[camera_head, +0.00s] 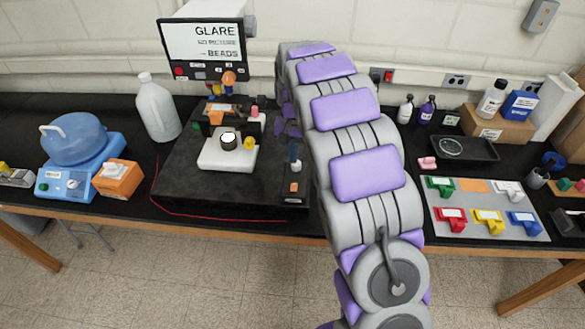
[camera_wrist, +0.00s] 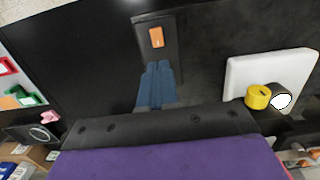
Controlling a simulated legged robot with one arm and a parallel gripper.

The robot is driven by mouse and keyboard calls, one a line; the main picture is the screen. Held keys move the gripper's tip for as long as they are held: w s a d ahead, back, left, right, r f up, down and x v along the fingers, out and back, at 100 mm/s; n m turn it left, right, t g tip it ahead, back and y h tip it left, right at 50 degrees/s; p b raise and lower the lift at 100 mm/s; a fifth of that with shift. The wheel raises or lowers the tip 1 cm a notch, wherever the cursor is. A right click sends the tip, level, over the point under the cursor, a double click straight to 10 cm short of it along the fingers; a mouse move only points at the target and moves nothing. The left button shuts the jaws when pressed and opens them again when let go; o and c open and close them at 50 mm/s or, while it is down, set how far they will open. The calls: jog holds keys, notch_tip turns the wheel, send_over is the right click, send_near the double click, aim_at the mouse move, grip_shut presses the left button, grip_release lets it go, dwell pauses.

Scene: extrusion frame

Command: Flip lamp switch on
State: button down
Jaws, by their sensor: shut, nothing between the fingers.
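An orange switch (camera_head: 294,188) sits on a small black plate (camera_head: 294,199) at the front right of the black platform. In the wrist view the switch (camera_wrist: 156,37) and its plate (camera_wrist: 173,60) are at the top middle. My gripper (camera_head: 293,150) shows only as blue fingertips past my arm. In the wrist view my gripper (camera_wrist: 157,66) is shut and empty, its blue fingers side by side. The tips point at the orange switch, with a visible gap between. I cannot tell their height above the plate, or which way the switch is set.
A white block (camera_head: 228,154) with a round lens and yellow knob stands left of the switch. A sign box (camera_head: 203,48) stands behind. A blue-lidded bath (camera_head: 75,145) and a white bottle (camera_head: 158,108) are left. A grey tray of coloured parts (camera_head: 485,208) is right.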

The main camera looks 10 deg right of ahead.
jog(key=r, duration=0.3)
jog(key=shift+w+d+r, duration=0.2)
jog(key=shift+w, duration=0.1)
